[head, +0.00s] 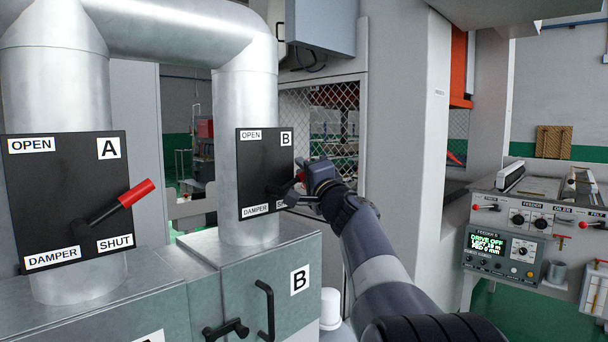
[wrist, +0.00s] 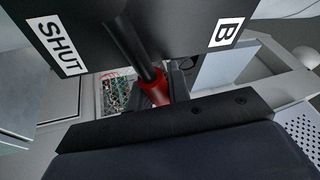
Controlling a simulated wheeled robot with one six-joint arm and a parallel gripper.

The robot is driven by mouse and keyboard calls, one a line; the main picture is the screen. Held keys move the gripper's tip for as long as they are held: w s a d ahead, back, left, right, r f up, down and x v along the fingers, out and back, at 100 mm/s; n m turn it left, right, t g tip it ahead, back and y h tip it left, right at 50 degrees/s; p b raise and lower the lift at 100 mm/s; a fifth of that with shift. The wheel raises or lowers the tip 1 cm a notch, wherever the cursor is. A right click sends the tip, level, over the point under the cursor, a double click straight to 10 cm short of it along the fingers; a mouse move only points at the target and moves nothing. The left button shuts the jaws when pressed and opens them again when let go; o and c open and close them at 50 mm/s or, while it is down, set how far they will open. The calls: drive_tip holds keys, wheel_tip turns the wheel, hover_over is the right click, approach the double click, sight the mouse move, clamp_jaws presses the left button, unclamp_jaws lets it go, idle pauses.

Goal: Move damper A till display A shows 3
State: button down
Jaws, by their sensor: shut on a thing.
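Damper A's black plate (head: 60,180) is on the left duct, labelled OPEN at top and SHUT at lower right. Its red-tipped lever (head: 136,192) slants up to the right, nearer SHUT, with nothing touching it. Damper B's plate (head: 262,172) is on the right duct. My gripper (head: 299,189) is at the right edge of plate B, shut on damper B's lever. In the wrist view the red grip of damper B's lever (wrist: 153,90) sits between the jaws of my gripper (wrist: 163,88), below the plate with labels SHUT and B. No display marked A can be seen.
A grey cabinet with door B (head: 298,281) and black handles stands under the ducts. A feeder console (head: 500,250) at right has a lit green display reading DRIVE OFF. A machine column (head: 400,130) stands behind my arm. The space before plate A is clear.

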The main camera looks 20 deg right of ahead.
drive_tip(key=c, duration=1.3)
unclamp_jaws()
drive_tip(key=shift+s+f, duration=0.1)
drive_tip(key=b+v, duration=0.3)
drive_tip(key=v, duration=0.7)
drive_tip(key=shift+s+f+b, duration=0.1)
drive_tip(key=shift+s+b, duration=0.15)
drive_tip(key=shift+b, duration=0.1)
drive_tip(key=shift+c, duration=0.5)
